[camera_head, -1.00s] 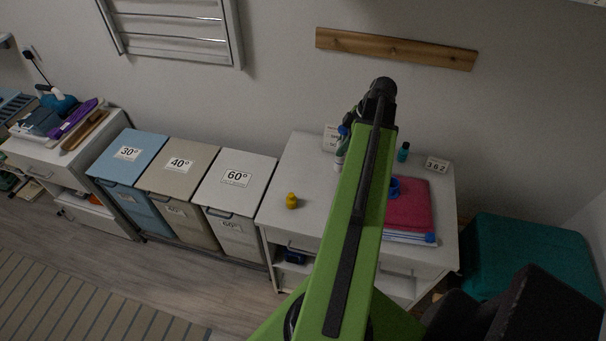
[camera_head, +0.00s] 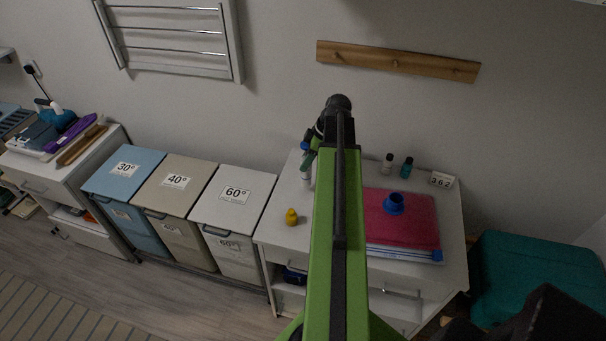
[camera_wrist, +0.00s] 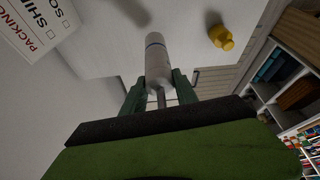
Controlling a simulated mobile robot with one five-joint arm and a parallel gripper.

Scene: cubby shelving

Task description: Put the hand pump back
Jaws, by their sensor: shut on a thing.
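The hand pump looks like a slim white-grey cylinder (camera_wrist: 158,62) with a dark blue ring and a thin rod at its near end. It also shows in the head view (camera_head: 306,181), just left of my green arm over the white cabinet top. My gripper (camera_wrist: 160,92) is shut on it, its two dark green fingers on either side of the near end. In the head view my gripper (camera_head: 311,152) is partly hidden by my arm. I cannot tell whether the pump touches the surface.
Laundry bins (camera_head: 232,205) stand left. A printed sign (camera_wrist: 38,25) is near.

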